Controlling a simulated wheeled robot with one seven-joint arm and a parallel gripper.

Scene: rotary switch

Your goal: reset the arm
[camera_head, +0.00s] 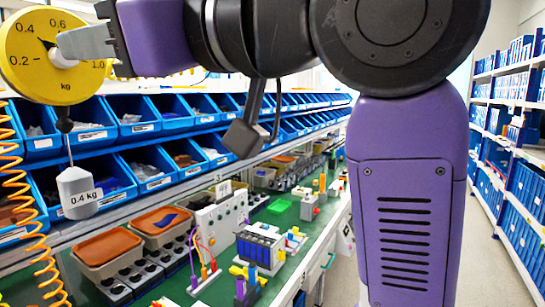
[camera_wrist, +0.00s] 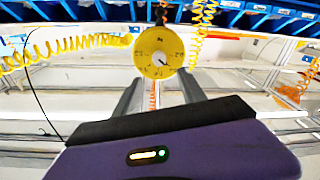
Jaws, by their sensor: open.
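My gripper (camera_head: 64,46) is at the upper left of the head view, in front of a yellow dial scale (camera_head: 28,78), and its grey fingers cover part of the dial face. In the wrist view my gripper (camera_wrist: 160,84) is open, with two dark fingers spread apart and nothing held between them. The yellow dial (camera_wrist: 147,52) shows beyond the gap between the fingers. I cannot tell whether a finger touches the dial. My purple arm stretches across the top and right of the head view.
A grey weight (camera_head: 75,180) marked 0.4 kg hangs below the dial. An orange coiled hose (camera_head: 40,240) hangs at the left. Blue bins (camera_head: 90,130) line the rack behind. A green bench (camera_head: 285,222) below holds a white panel box (camera_head: 222,215) and orange-lidded containers (camera_head: 108,246). An aisle is at right.

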